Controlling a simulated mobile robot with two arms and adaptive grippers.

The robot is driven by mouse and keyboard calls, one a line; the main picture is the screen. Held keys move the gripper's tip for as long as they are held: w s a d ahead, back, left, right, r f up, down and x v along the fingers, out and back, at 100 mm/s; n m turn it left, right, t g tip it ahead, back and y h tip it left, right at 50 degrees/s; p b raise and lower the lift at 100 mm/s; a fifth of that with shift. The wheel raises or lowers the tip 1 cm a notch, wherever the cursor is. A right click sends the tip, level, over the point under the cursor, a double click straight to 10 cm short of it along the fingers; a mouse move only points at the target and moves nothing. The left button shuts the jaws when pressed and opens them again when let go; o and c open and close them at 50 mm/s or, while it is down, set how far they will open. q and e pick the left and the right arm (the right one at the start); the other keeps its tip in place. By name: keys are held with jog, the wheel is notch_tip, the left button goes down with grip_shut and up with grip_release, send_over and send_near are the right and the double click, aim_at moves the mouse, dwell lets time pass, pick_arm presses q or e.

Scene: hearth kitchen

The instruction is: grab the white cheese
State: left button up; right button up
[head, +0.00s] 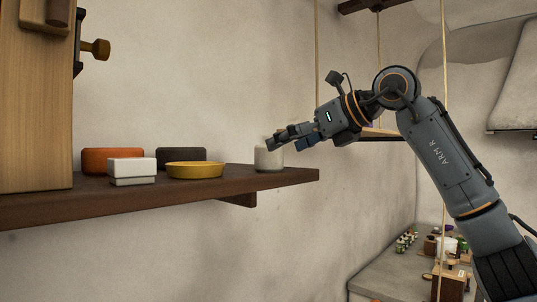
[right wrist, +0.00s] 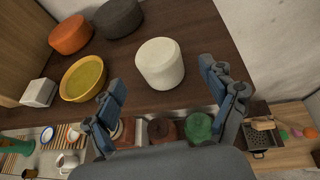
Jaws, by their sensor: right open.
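The white cheese (head: 268,158), a plain pale cylinder, stands upright near the right end of the dark wooden shelf. In the right wrist view the white cheese (right wrist: 160,62) shows from above, just ahead of and between the fingers. My right gripper (head: 283,139) reaches in from the right, its fingertips at the top of the cheese and partly covering it in the head view. The fingers of my right gripper (right wrist: 163,76) are spread with nothing held. I cannot tell whether they touch the cheese. My left gripper is not in view.
On the shelf (head: 230,184) left of the cheese are a yellow round dish (head: 195,170), a dark cylinder (head: 182,154), an orange cylinder (head: 112,160) and a white block (head: 132,170). A wooden cabinet (head: 35,100) stands at the far left. Ropes hang near my right arm.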

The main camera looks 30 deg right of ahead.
aim_at(269, 155)
jog(key=shift+w+a+f, duration=0.1)
jog(key=shift+w+a, duration=0.1)
jog(key=shift+w, duration=0.25)
jog(key=p+x, duration=0.2)
jog(key=shift+w+a+f, duration=0.1)
jog(key=shift+w, duration=0.1)
jog(key=shift+p+x, duration=0.3)
jog(key=shift+x, duration=0.75)
jog(key=shift+w+f, duration=0.2)
jog(key=shift+f, duration=0.05)
jog(key=shift+a, duration=0.1)
jog(key=shift+s, duration=0.15)
jog(key=c, duration=0.6)
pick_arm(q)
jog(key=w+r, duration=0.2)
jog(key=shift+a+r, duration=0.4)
pick_arm(e)
jog(key=c, duration=0.8)
